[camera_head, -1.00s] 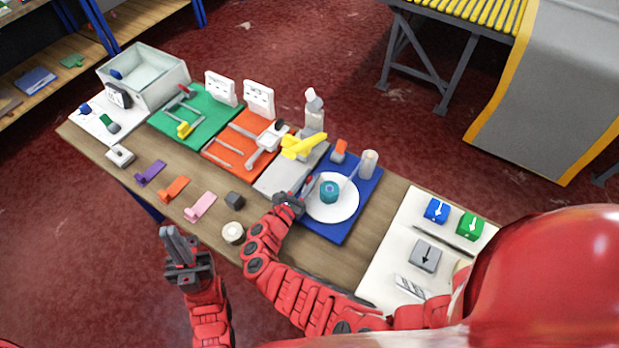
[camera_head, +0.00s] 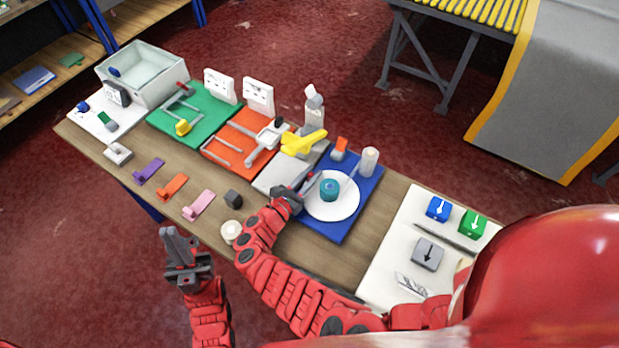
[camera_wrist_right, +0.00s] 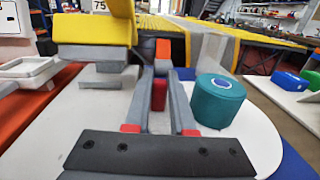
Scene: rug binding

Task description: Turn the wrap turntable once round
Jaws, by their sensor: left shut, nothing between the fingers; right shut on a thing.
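The wrap turntable (camera_head: 335,211) is a round white disc on a blue mat (camera_head: 330,234). A teal roll (camera_head: 329,188) stands on it, and it shows upright in the right wrist view (camera_wrist_right: 217,101). My right gripper (camera_head: 300,187) is at the disc's left edge. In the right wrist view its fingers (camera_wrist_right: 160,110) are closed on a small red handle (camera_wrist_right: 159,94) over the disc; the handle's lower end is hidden. My left gripper (camera_head: 170,235) is shut and empty, in front of the table at the left.
A yellow part (camera_head: 303,143) and a grey plate (camera_head: 281,178) lie close behind and left of my right gripper. A pale post (camera_head: 369,161) stands at the mat's back right corner. The wood between the blue mat and the white board (camera_head: 390,258) is clear.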

